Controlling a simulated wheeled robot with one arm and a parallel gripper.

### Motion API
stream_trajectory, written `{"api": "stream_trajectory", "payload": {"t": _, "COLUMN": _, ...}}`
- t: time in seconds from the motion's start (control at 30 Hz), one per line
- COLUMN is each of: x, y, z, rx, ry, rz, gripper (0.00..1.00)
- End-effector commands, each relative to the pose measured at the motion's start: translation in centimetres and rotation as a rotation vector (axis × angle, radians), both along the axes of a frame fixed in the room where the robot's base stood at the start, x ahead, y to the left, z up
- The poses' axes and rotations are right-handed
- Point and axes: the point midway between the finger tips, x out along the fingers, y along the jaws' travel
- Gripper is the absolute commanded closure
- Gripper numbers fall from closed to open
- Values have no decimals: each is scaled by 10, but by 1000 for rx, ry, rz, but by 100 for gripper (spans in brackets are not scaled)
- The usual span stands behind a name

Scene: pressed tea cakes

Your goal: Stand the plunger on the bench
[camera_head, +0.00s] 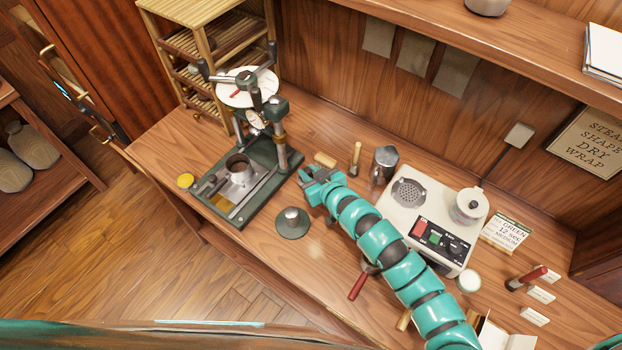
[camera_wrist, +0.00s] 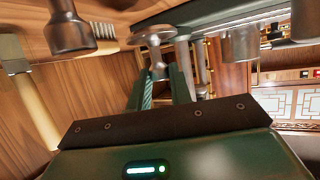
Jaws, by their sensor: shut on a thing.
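My gripper (camera_wrist: 160,75) is shut on the plunger (camera_wrist: 155,36), a grey metal piece with a wide round disc and a narrower stem. The stem sits between my two green fingers in the wrist view. In the head view my gripper (camera_head: 311,178) is over the middle of the bench (camera_head: 240,238), right of the press. The plunger is mostly hidden there by the fingers. I cannot tell whether it touches the bench.
The green press (camera_head: 255,210) with its metal mould (camera_head: 238,170) stands left. A round green base with a metal knob (camera_head: 291,220) is just in front of my gripper. A wooden-handled tool (camera_head: 355,158), metal jug (camera_head: 384,165) and cream steamer (camera_head: 430,210) stand right.

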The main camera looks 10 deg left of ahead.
Motion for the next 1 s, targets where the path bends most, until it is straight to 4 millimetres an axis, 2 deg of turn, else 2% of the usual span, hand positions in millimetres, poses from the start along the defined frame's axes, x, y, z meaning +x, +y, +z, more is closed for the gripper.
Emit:
{"api": "stream_trajectory", "payload": {"t": 0.23, "x": 3, "y": -2, "z": -33, "rx": -2, "ry": 2, "rz": -1, "gripper": 100}}
{"api": "stream_trajectory", "payload": {"t": 0.67, "x": 3, "y": -3, "z": -38, "rx": 1, "ry": -1, "rz": -2, "gripper": 100}}
{"api": "stream_trajectory", "payload": {"t": 0.7, "x": 3, "y": -3, "z": -38, "rx": 0, "ry": -1, "rz": -2, "gripper": 76}}
{"api": "stream_trajectory", "payload": {"t": 0.8, "x": 3, "y": -3, "z": -37, "rx": 0, "ry": -1, "rz": -2, "gripper": 58}}
{"api": "stream_trajectory", "payload": {"t": 1.0, "x": 3, "y": -3, "z": -37, "rx": -1, "ry": -1, "rz": -2, "gripper": 58}}
